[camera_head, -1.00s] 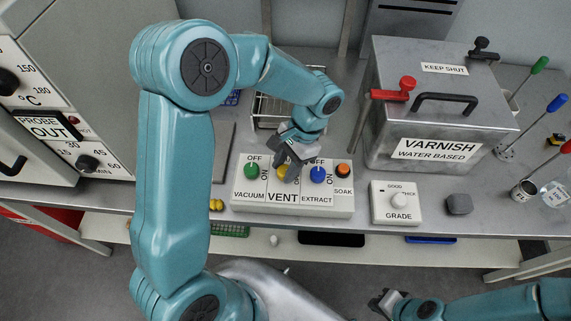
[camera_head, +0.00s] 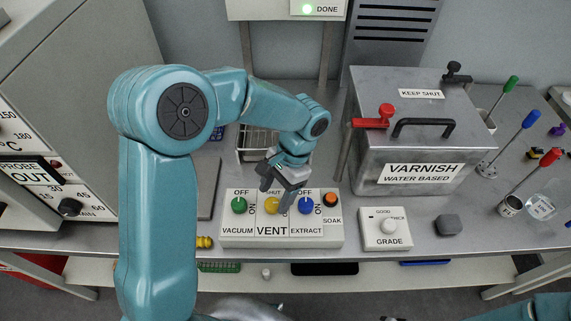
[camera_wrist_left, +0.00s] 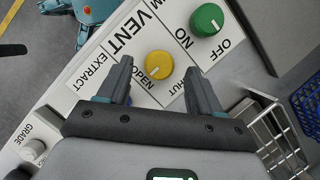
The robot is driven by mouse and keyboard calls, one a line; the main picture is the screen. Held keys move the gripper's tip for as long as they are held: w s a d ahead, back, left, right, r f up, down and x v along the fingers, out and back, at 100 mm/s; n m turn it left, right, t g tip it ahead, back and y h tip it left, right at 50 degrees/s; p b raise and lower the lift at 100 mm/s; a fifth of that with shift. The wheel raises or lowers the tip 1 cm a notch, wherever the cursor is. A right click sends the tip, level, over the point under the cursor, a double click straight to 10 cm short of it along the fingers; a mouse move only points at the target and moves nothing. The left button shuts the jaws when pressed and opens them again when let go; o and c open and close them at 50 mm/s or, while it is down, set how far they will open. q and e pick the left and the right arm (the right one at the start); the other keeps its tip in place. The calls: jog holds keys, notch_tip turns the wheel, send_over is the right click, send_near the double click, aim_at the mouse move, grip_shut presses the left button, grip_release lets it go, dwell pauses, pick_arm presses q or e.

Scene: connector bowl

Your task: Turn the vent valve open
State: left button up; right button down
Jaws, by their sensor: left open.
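The yellow vent knob (camera_head: 272,205) sits on the white panel (camera_head: 235,237), above the VENT label and between a green knob and a blue knob. It also shows in the left wrist view (camera_wrist_left: 158,62). There its pale mark points to the lower left, toward the OPEN lettering. My left gripper (camera_head: 276,193) is open over the vent knob, pointing down. In the left wrist view its fingertips (camera_wrist_left: 158,69) lie on either side of the knob with gaps showing. I cannot tell how high they are above it.
The green vacuum knob (camera_head: 239,205) and blue extract knob (camera_head: 306,205) flank the vent knob closely. A wire rack (camera_head: 250,145) stands behind the panel. A varnish tank (camera_head: 405,160) and a grade dial box (camera_head: 386,229) are to the right. A DONE lamp (camera_head: 307,9) glows green.

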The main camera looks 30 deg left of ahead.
pick_arm(q)
jog(key=v, duration=1.4)
jog(key=shift+p, duration=0.3)
jog(key=shift+s+d, duration=0.1)
